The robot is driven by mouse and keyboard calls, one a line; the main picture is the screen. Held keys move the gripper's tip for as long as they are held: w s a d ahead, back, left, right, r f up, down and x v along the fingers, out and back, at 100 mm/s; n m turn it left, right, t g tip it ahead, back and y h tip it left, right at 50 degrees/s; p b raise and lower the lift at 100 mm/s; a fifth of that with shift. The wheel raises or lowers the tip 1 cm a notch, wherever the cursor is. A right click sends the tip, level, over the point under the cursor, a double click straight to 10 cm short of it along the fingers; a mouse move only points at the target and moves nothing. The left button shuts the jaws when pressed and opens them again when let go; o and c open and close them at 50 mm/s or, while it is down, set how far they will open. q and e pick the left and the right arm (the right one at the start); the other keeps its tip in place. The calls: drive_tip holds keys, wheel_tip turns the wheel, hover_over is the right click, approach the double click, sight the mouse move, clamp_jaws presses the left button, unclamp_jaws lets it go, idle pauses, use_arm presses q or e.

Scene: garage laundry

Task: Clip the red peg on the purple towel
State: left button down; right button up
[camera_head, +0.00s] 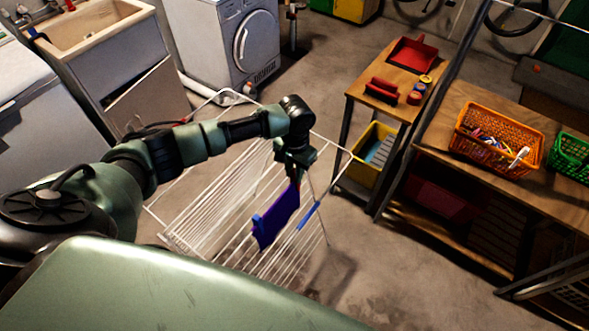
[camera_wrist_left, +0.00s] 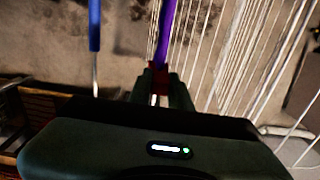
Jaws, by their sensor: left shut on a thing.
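The purple towel (camera_head: 277,218) hangs on the white drying rack (camera_head: 205,220); it shows edge-on as a narrow strip in the left wrist view (camera_wrist_left: 166,32). A blue peg (camera_head: 257,224) sits at its left end. My left gripper (camera_head: 296,168) points down over the towel's right, upper end. It is shut on the red peg (camera_wrist_left: 159,75), of which only a little red shows between the fingers. The red peg is right at the towel's edge; I cannot tell whether its jaws grip the cloth. My right gripper is not in view.
A blue sleeve (camera_head: 308,215) is on the rack's rail, right of the towel. A wooden table with a red dustpan (camera_head: 411,54) and a bench with an orange basket (camera_head: 498,137) of small items stand to the right. A washing machine (camera_head: 222,40) stands behind. Floor right of the rack is clear.

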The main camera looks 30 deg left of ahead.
use_arm(q)
drive_tip(key=shift+f, duration=0.5)
drive_tip(key=c, duration=1.2)
unclamp_jaws()
drive_tip(key=shift+d, duration=0.1)
drive_tip(key=shift+c, duration=0.2)
drive_tip(key=shift+r, duration=0.1)
